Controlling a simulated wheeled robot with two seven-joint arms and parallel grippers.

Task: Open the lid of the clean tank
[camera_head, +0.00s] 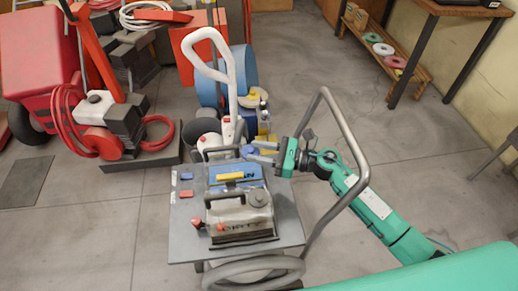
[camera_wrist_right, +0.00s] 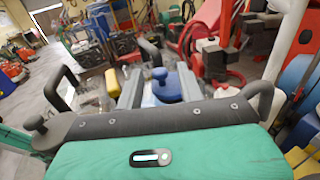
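The clean tank (camera_head: 222,173) is the blue-labelled tank behind the front tank on the grey cart; the label is partly hidden by a handle. A round blue lid with a raised knob (camera_wrist_right: 159,75) shows in the right wrist view, between my fingers; in the head view the blue lid (camera_head: 249,151) is at my right fingertips. My right gripper (camera_head: 261,151) reaches in from the right, with its two fingers apart on either side of the lid's knob. Contact with the knob cannot be made out. My left gripper is out of view.
A front tank with a grey cap (camera_head: 259,197) stands nearer on the cart plate (camera_head: 186,239). A bent grey rail (camera_head: 350,137) rises beside my right arm. A white handle (camera_head: 219,65) stands behind the tanks.

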